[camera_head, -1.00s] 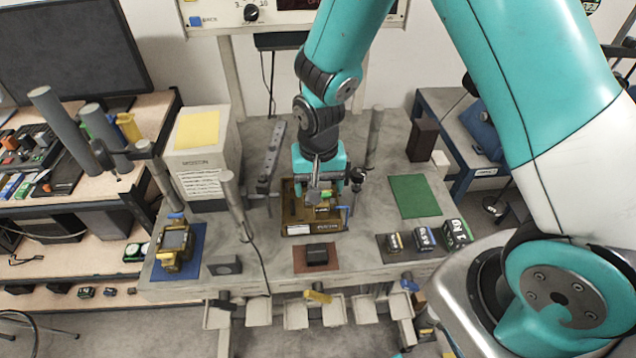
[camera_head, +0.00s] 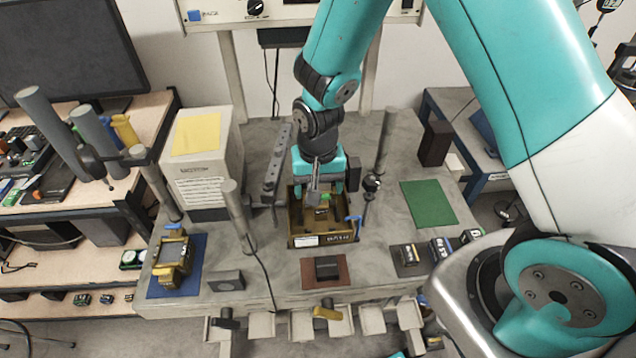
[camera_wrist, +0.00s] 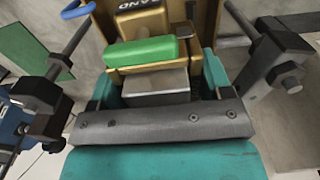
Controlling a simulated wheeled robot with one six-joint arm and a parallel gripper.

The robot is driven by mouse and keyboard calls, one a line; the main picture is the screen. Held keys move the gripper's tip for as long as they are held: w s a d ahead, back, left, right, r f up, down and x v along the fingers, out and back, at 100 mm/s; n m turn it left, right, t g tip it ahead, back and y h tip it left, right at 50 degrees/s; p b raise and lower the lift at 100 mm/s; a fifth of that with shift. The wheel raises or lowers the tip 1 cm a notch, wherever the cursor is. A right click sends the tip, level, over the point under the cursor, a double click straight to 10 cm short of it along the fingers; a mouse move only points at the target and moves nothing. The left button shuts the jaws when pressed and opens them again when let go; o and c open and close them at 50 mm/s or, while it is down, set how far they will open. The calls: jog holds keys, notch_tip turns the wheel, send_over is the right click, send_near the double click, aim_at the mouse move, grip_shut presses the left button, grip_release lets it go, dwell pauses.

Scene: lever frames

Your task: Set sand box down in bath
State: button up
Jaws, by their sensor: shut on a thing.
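The bath is a brown open-topped box (camera_head: 296,230) with a label on its front, standing on the grey bench. The sand box (camera_wrist: 140,20) is brass-coloured, with lettering that reads like "SAND" and a green block on its near side. In the head view the sand box (camera_head: 322,215) shows within the bath's outline, below my gripper (camera_head: 322,190). My gripper is shut on the sand box; the wrist view shows my gripper (camera_wrist: 155,75) close against its green and metal end. Whether the sand box touches the bath floor cannot be told.
Grey posts (camera_head: 383,140) and a slotted rail (camera_head: 277,160) stand close beside the bath. A brown mat with a black block (camera_head: 327,268) lies in front. A green mat (camera_head: 428,203) at right is bare. A blue mat (camera_head: 193,277) at left holds a yellow device.

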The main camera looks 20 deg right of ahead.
jog(key=shift+f+b, duration=2.35)
jog(key=shift+f, duration=0.9)
jog(key=o, duration=1.2)
jog(key=shift+f, duration=0.1)
jog(key=shift+c, duration=0.2)
notch_tip(320, 180, up, 18)
jog(key=b, duration=0.2)
jog(key=shift+f+b, duration=0.2)
jog(key=shift+b, duration=0.2)
jog(key=s+a+r+n+y+b, duration=0.1)
jog(key=s+a+r+n+y, duration=0.1)
jog(key=s+n, duration=0.3)
jog(key=s+a+r+n+y+b, duration=0.1)
jog(key=s+n, duration=0.4)
jog(key=s, duration=0.8)
jog(key=shift+s+a+r+n+y, duration=0.35)
jog(key=shift+a+y, duration=0.25)
jog(key=shift+a, duration=0.2)
